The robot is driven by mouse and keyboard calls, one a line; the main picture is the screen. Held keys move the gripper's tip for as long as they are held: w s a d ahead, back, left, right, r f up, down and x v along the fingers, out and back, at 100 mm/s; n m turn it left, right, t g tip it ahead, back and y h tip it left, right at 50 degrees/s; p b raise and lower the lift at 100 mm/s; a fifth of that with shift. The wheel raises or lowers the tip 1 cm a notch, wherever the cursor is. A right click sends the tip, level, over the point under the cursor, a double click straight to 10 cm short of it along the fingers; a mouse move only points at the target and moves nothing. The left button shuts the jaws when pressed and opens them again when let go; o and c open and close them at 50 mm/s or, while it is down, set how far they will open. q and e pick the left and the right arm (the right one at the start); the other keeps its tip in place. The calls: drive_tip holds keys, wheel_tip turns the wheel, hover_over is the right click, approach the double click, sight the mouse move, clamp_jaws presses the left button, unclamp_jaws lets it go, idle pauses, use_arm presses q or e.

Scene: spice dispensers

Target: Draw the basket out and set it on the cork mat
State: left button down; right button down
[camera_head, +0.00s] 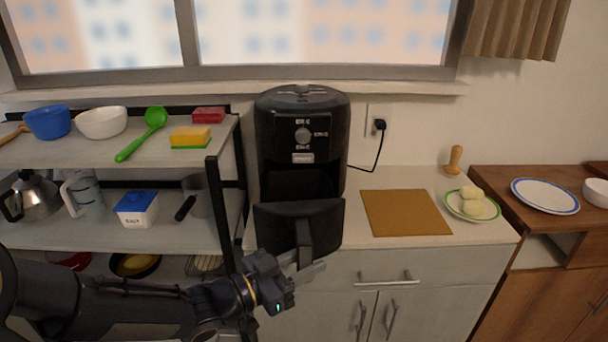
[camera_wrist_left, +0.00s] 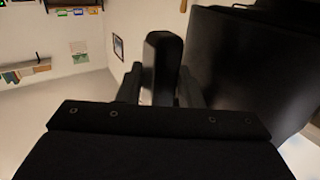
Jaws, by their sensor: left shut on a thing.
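The black air fryer (camera_head: 301,107) stands upright on the counter. Its black basket (camera_head: 325,222) is partly out at the front, with a dark gap above it in the body. The basket's handle (camera_head: 303,239) points toward me. My left gripper (camera_head: 303,266) is shut on this handle; in the left wrist view the handle (camera_wrist_left: 163,68) sits between the two fingers, with the basket wall (camera_wrist_left: 245,60) to the right. The cork mat (camera_head: 405,213) lies flat and bare on the counter, right of the fryer. My right gripper is not in view.
A plate with pale food (camera_head: 472,205) and a wooden pestle-like item (camera_head: 454,160) stand right of the mat. The fryer's cord (camera_head: 378,150) runs to a wall socket. A shelf rack (camera_head: 225,190) with kitchenware stands close on the left. A drawer handle (camera_head: 388,281) juts below the counter.

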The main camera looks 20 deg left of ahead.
use_arm(q)
drive_tip(key=shift+s+d+r, duration=0.1)
drive_tip(key=shift+s+d, duration=0.1)
drive_tip(key=shift+s, duration=0.45)
drive_tip(key=shift+s+d, duration=0.2)
drive_tip(key=shift+s, duration=0.45)
